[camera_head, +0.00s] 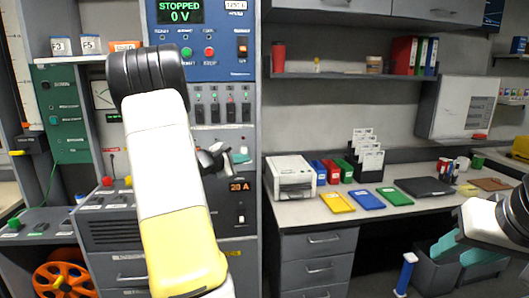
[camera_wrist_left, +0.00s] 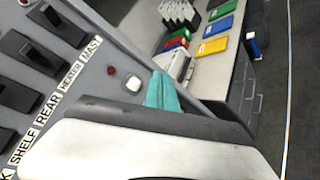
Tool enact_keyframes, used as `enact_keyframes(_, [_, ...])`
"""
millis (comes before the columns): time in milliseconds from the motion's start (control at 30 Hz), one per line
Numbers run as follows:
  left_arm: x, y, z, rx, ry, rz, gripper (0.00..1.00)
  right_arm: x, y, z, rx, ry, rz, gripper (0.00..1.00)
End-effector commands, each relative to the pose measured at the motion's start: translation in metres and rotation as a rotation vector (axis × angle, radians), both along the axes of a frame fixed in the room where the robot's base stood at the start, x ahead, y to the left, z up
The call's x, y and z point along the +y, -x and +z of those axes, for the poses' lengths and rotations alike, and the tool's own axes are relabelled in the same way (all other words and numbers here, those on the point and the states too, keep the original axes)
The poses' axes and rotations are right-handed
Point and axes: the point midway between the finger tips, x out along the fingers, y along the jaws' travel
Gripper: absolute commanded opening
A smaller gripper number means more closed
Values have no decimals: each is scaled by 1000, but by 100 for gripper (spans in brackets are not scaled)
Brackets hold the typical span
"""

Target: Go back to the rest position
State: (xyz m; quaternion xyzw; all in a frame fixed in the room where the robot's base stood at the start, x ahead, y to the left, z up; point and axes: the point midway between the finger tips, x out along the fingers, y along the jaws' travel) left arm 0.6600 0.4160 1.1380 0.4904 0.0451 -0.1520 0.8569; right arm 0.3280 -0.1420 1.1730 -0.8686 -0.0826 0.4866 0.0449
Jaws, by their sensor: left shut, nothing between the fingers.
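My left arm reaches up and across the front of the control panel (camera_head: 220,60) in the head view. My left gripper (camera_head: 240,158) is partly hidden behind that arm, and its teal fingertips show close in front of the panel. In the left wrist view the teal fingers (camera_wrist_left: 162,90) lie together, shut and empty, beside a panel with black switches (camera_wrist_left: 40,50) and a red button (camera_wrist_left: 111,70). My right arm comes in at the right edge of the head view.
An orange reel (camera_head: 63,280) stands low at left.

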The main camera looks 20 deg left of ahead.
Motion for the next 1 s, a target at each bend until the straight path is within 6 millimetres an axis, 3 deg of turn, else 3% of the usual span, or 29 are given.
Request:
enact_keyframes(633, [0, 0, 0, 0, 0, 0, 0, 0, 0, 0, 0, 0, 0, 36])
enact_keyframes(733, [-10, 0, 4, 3, -13, -23, 0, 0, 0, 0, 0, 0, 0, 36])
enact_keyframes(867, [-59, 10, 22, 17, -85, -145, 0, 0, 0, 0, 0, 0, 0, 36])
enact_keyframes(1000, [-151, 46, 46, 49, -257, -388, 0, 0, 0, 0, 0, 0, 0, 36])
